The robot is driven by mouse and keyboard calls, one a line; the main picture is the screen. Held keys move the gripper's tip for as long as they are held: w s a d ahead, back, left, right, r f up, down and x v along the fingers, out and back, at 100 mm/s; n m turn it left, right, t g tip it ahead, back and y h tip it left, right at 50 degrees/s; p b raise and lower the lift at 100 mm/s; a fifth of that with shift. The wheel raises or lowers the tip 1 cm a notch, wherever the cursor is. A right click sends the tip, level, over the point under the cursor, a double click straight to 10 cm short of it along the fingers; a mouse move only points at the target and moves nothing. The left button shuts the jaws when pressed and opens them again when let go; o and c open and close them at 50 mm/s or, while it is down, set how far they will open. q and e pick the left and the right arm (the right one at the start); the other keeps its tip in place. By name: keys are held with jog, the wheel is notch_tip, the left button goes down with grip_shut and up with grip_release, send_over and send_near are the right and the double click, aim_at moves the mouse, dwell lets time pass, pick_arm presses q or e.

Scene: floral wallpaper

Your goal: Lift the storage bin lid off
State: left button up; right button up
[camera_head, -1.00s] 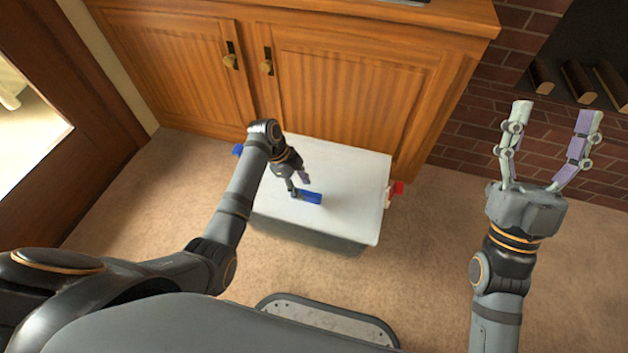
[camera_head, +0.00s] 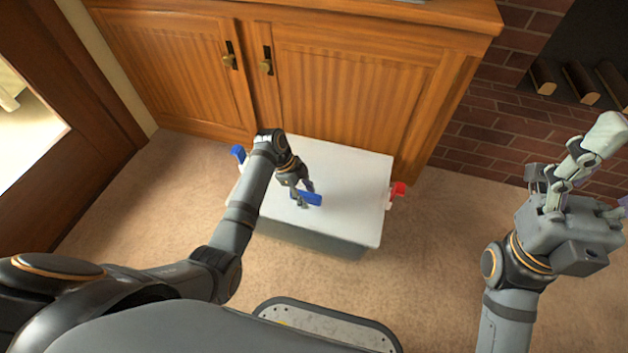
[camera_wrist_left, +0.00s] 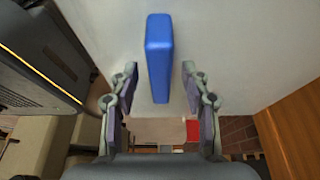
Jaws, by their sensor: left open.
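The storage bin (camera_head: 310,240) stands on the carpet with its pale lid (camera_head: 345,185) on top. A blue handle (camera_head: 314,199) is at the middle of the lid. My left gripper (camera_head: 306,192) is at the handle, pointing down to the lid. In the left wrist view, its two fingers (camera_wrist_left: 160,75) are open, one on each side of the blue handle (camera_wrist_left: 158,45), with gaps visible. A blue latch (camera_head: 238,154) sticks up at the bin's left end and a red latch (camera_head: 398,190) at its right end. My right gripper (camera_head: 617,160) is raised away from the bin, fingers apart, partly cut off by the frame.
A wooden cabinet (camera_head: 350,80) stands close behind the bin. A brick fireplace (camera_head: 480,145) is at the right, with logs (camera_head: 578,85) above. Carpet (camera_head: 430,260) is clear to the right of the bin. A door frame (camera_head: 95,120) is at the left.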

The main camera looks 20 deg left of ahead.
pick_arm(q)
jog(key=shift+f, duration=0.25)
dwell(0.3)
grip_shut()
dwell(0.4)
